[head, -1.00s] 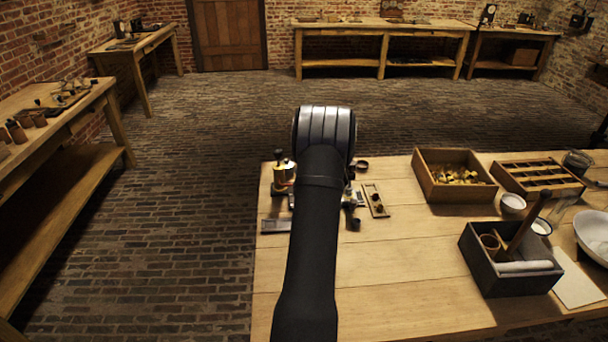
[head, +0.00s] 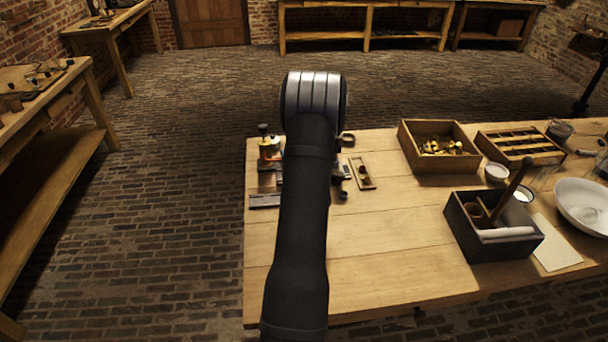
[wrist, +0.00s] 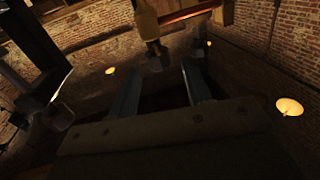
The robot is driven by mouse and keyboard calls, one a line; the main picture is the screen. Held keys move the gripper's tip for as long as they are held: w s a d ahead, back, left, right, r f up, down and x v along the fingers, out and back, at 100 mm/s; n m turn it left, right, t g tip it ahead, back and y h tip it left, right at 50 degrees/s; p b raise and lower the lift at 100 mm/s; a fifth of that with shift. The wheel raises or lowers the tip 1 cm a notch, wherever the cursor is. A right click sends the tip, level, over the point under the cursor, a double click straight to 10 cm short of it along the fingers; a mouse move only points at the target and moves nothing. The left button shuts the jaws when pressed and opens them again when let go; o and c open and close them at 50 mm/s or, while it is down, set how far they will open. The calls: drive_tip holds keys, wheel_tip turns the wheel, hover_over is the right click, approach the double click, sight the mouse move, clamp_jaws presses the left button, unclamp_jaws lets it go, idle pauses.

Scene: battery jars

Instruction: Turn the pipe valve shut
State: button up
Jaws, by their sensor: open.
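In the wrist view, a brass-coloured fitting (wrist: 147,20) with a reddish copper pipe (wrist: 188,14) beside it hangs in from the top edge. A small part at its lower end lies just beyond my fingertips; I cannot tell if it is the valve handle. My gripper (wrist: 163,75) is open, its two fingers apart, with nothing seen held between them. In the head view, my arm hides the gripper and the middle of the apparatus. A brass vessel with a black knob (head: 268,148) shows just left of my arm, at the table's far left corner.
Right of my arm lie a small wooden plate (head: 362,173) and dark small parts. A wooden box of brass pieces (head: 408,152), a slotted tray (head: 480,146), a dark box (head: 462,235) and a white bowl (head: 583,203) stand further right. The table's front middle is clear.

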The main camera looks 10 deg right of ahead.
drive_tip(key=v, duration=1.3)
drive_tip(key=shift+s, duration=0.35)
drive_tip(key=shift+d, duration=0.1)
drive_tip(key=x, duration=1.7)
drive_tip(key=shift+w, duration=0.3)
drive_tip(key=shift+s, duration=0.1)
